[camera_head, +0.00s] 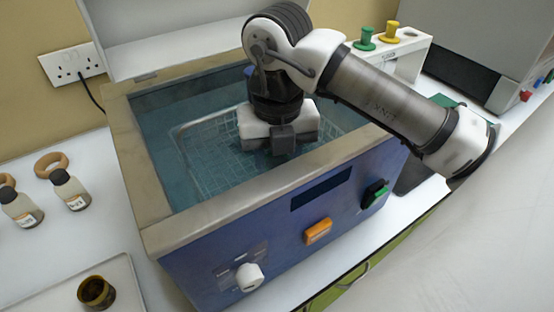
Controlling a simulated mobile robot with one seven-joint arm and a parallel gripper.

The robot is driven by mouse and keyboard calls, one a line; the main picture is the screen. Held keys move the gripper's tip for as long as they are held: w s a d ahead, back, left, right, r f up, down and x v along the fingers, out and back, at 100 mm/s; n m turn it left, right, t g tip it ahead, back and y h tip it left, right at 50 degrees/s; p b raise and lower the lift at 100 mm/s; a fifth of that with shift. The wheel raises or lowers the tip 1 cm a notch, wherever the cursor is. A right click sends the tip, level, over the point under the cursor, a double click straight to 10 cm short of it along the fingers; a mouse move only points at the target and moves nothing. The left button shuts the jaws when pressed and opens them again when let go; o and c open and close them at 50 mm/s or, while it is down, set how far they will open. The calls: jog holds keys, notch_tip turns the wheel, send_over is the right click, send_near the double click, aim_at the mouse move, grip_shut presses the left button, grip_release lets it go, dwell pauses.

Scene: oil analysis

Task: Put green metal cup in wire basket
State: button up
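The wire basket (205,160) sits inside the water bath, and its rim and mesh show to the left of and below my gripper. My gripper (284,142) points down into the bath over the basket's right part. Its fingers are hidden by its own body, so I cannot tell whether it is open, shut or holding anything. No cup shows in the visible part of the basket. A green spool-shaped piece (365,39) stands on the white rack at the back right; I cannot tell whether it is the green metal cup.
The blue bath housing (300,225) has a broad raised rim around the opening. A yellow piece (391,32) stands on the white rack (412,58). Bottles (70,190) and wooden rings stand at left. A dark yellow cup (97,292) sits on a tray at lower left.

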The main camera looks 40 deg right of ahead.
jog(key=o, duration=0.4)
jog(key=shift+o, duration=0.2)
notch_tip(320, 180, up, 12)
jog(key=b, duration=0.1)
jog(key=shift+r, duration=0.2)
